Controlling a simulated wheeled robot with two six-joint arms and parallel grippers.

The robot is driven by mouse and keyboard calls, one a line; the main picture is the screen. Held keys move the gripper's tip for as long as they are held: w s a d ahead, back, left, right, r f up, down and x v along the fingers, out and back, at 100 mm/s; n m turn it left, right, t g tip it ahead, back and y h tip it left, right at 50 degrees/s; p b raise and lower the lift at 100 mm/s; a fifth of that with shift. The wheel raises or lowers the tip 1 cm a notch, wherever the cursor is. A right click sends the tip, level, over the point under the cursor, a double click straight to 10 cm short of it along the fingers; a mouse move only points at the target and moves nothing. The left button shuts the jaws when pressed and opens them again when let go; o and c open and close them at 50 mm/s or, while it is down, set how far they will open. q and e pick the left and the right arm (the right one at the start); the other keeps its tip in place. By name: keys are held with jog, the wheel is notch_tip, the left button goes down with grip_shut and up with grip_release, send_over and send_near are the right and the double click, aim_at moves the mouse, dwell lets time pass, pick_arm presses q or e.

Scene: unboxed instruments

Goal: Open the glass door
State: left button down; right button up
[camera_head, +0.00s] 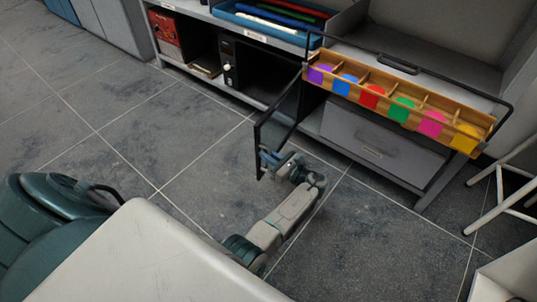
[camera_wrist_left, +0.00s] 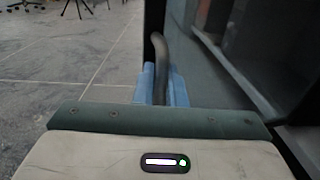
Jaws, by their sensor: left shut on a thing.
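The glass door (camera_head: 279,122) is a dark-framed pane that stands swung out from the shelf unit, at an angle over the floor. My left gripper (camera_head: 272,158) is at the door's outer edge, low down. In the left wrist view its blue fingers (camera_wrist_left: 161,84) are shut on the dark curved door handle (camera_wrist_left: 160,58). The glass pane also fills the right of that view (camera_wrist_left: 215,75). The fingers hide the lower end of the handle. My right gripper is not in view.
The grey shelf unit (camera_head: 338,157) holds a wooden tray (camera_head: 482,148) with several coloured discs, a blue tray (camera_head: 226,15), a black device (camera_head: 229,62) and a red box (camera_head: 165,30). A white-legged stool (camera_head: 498,195) stands at right. Tiled floor left of the door is clear.

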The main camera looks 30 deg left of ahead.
pick_arm(q)
jog(key=shift+d+f, duration=0.1)
jog(key=shift+d, duration=0.05)
jog(key=c, duration=1.6)
grip_release()
jog(key=shift+c, duration=0.2)
jog(key=s+d+p, duration=0.1)
jog(key=d, duration=0.6)
jog(key=shift+d, duration=0.2)
